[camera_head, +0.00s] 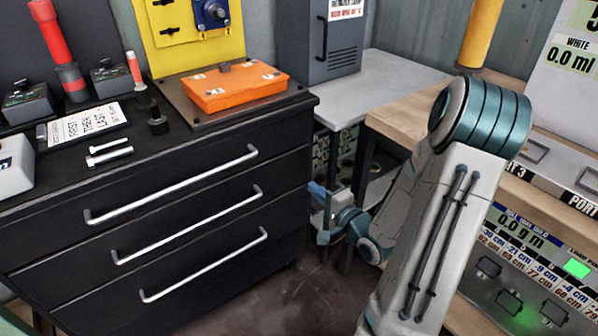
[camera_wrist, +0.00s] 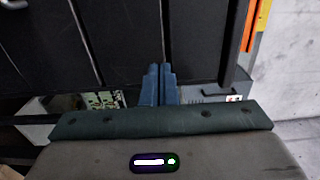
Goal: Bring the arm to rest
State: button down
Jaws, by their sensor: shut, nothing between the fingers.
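My arm, grey with teal joints, stands folded at the right of the head view. My gripper (camera_head: 322,192) hangs low, in front of the gap between the black drawer cabinet (camera_head: 190,215) and the wooden bench. In the wrist view my gripper (camera_wrist: 161,68) shows two blue fingers pressed together with nothing between them. The cabinet's dark drawer fronts (camera_wrist: 205,40) fill the upper part of that view. I cannot tell from these frames how far the fingertips are from the cabinet.
An orange box (camera_head: 235,88), two silver bolts (camera_head: 108,152) and a white sign (camera_head: 82,126) lie on the cabinet top. A grey table (camera_head: 395,75) stands behind. A wooden bench (camera_head: 405,125) and a control panel (camera_head: 530,265) are close to my arm. Dark floor (camera_head: 290,295) is clear.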

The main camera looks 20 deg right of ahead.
notch_tip(320, 180, up, 15)
jog(key=s+a+n+g+h+p, duration=0.2)
jog(key=n+g+h+p, duration=0.55)
jog(key=p, duration=0.65)
jog(key=s+a+r+n+g+y+p, duration=0.1)
jog(key=s+a+r+n+g+p, duration=0.2)
jog(key=s+a+r+p, duration=0.2)
jog(key=s+a+r+n+g+y+p, duration=0.2)
jog(key=s+a+r+n+g+p, duration=0.2)
jog(key=s+r, duration=0.7)
notch_tip(320, 180, up, 2)
jog(key=shift+s+a+r+p, duration=0.15)
jog(key=shift+s+a+p, duration=0.2)
jog(key=shift+a+p, duration=0.75)
jog(key=shift+d+n, duration=0.1)
jog(key=shift+n, duration=0.15)
